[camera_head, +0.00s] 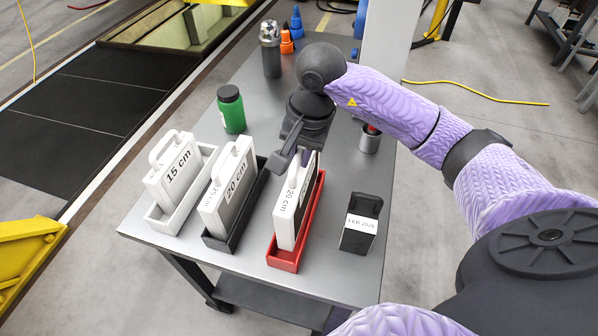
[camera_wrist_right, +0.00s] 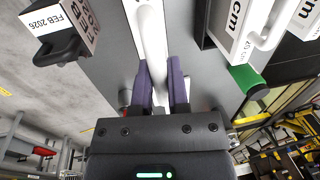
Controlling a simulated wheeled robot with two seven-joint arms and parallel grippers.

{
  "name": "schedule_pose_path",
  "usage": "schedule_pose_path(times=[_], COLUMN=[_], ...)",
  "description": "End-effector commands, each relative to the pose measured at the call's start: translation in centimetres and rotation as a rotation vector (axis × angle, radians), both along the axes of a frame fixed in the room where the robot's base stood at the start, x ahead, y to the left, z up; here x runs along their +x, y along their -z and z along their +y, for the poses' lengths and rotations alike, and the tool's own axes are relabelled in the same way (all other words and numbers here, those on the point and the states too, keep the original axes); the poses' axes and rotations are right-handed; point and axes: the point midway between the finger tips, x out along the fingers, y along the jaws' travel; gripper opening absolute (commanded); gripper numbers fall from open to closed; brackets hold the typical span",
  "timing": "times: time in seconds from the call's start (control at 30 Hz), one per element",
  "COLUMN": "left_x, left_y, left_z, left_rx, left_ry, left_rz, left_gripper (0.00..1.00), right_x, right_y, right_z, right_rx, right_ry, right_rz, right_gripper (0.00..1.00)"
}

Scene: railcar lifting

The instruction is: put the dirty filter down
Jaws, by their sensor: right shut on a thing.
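The dirty filter (camera_head: 286,215) is an upright white panel with a darker face marked 20 cm. It stands in or just over the narrow red tray (camera_head: 284,262); I cannot tell whether it rests on the tray's floor. My right gripper (camera_head: 292,160) is at its top end and shut on it. In the right wrist view, the fingers (camera_wrist_right: 163,85) close on the filter's white top part (camera_wrist_right: 150,35). My left gripper is not in view.
On the grey table (camera_head: 160,235), a white tray (camera_head: 165,222) holds a 15 cm filter (camera_head: 172,178) and a black tray (camera_head: 222,243) holds a 20 cm filter (camera_head: 228,190). A black box labelled FEB 2026 (camera_head: 358,238) stands right. A green bottle (camera_head: 232,112) stands behind.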

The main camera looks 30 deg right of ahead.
Motion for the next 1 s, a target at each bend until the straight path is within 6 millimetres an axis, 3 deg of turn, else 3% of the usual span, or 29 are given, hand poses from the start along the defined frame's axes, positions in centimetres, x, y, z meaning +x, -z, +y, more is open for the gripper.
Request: schedule_pose_path(times=[0.3,0.6,0.63,0.8,1.0], left_x=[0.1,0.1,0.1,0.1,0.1], left_y=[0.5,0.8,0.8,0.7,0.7], left_z=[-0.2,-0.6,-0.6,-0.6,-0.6], left_rx=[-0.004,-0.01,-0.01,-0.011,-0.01], left_ry=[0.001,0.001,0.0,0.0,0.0], left_rz=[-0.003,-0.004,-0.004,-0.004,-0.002], left_gripper=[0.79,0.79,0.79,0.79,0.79], right_x=[0.0,0.0,0.0,0.0,0.0], right_y=[4.3,4.6,4.6,4.5,4.5], right_z=[0.0,0.0,0.0,0.0,0.0], right_rx=[0.0,-0.001,0.0,0.0,0.0], right_ry=[-0.002,-0.003,-0.003,-0.003,-0.003], right_rz=[-0.001,-0.003,-0.002,-0.002,-0.002], right_gripper=[0.0,0.0,0.22,0.55,0.55])
